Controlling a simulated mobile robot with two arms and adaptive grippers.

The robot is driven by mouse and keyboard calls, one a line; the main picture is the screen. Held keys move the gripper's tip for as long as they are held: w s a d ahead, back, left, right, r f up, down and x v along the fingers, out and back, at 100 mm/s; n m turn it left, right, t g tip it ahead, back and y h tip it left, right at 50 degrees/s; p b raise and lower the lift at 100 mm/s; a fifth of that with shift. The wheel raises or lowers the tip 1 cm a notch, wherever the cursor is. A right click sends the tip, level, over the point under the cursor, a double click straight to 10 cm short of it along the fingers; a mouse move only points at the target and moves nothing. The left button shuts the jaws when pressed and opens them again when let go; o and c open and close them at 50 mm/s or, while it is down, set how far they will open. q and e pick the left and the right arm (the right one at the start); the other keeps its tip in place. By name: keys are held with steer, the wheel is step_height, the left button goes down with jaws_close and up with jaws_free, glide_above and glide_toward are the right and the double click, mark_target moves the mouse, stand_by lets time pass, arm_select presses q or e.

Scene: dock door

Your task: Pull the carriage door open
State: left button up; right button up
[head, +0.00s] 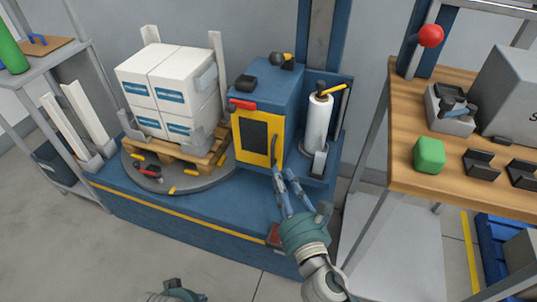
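The carriage (274,88) is a blue box on the wrapping machine, with a yellow door (239,148) that has a dark window. The door looks shut. A dark upright handle (274,147) sits at the door's right edge. My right gripper (285,172) reaches up from below, its fingertips parted and close to the handle's lower end. I see nothing between the fingers, and I cannot tell whether they touch the handle. Of my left gripper (174,290) only a teal part shows at the bottom edge; its fingers are hidden.
A roll of white film (317,122) stands right of the carriage. White boxes (168,80) on a wooden pallet rest on the round turntable (200,184), left of the carriage. A wooden bench (400,170) stands at right, a shelf rack (45,55) at left. The front floor is clear.

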glide_toward(258, 135)
steer(key=w, duration=0.1)
steer(key=w+f, duration=0.1)
steer(key=w+d, duration=0.1)
steer(key=shift+w+d+f, duration=0.1)
steer(key=shift+w+f, duration=0.1)
steer(key=shift+f, duration=0.05)
jaws_close()
